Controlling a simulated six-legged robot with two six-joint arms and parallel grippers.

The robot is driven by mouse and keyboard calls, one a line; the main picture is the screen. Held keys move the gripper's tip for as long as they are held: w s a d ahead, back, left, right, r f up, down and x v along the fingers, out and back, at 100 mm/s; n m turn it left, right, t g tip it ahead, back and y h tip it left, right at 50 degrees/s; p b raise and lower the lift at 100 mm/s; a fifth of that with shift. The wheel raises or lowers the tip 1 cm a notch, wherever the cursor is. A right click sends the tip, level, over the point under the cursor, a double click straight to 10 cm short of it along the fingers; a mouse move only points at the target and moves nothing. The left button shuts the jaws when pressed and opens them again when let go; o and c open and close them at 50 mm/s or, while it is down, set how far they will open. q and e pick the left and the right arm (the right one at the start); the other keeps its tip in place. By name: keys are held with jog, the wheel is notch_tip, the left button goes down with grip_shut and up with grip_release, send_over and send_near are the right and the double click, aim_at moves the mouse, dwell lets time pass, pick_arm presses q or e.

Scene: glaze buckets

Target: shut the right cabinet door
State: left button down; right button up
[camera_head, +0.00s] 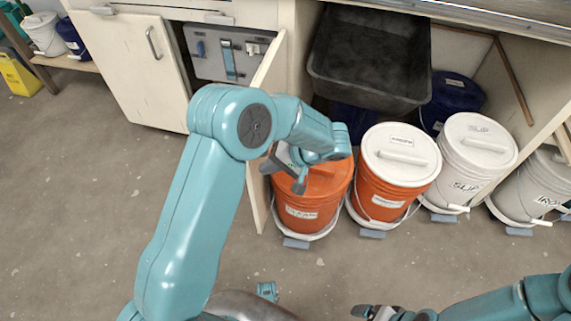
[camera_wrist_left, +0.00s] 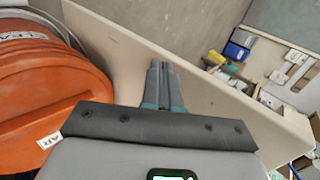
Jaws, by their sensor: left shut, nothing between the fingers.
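The right cabinet door (camera_head: 262,120) is a cream panel that stands open, seen nearly edge-on and sticking out from the cabinet front. In the left wrist view the door (camera_wrist_left: 215,95) runs diagonally behind my fingers. My left gripper (camera_head: 285,172) is shut and empty, on the right side of the door, above the first orange bucket. In the left wrist view its fingers (camera_wrist_left: 162,85) overlap the door panel; I cannot tell whether they touch. My right gripper (camera_head: 365,312) is at the bottom edge, with its jaws unclear.
The first orange bucket (camera_head: 310,205) stands close beside the door's right side. Another orange bucket (camera_head: 378,195) and white buckets (camera_head: 470,170) continue to the right. The left cabinet door (camera_head: 130,70) has a handle. A grey tool panel (camera_head: 215,60) shows inside. Floor left of the door is clear.

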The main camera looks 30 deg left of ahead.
pick_arm(q)
jog(key=shift+s+a, duration=0.15)
jog(key=shift+a, duration=0.4)
jog(key=shift+s+a, duration=0.15)
jog(key=shift+a, duration=0.4)
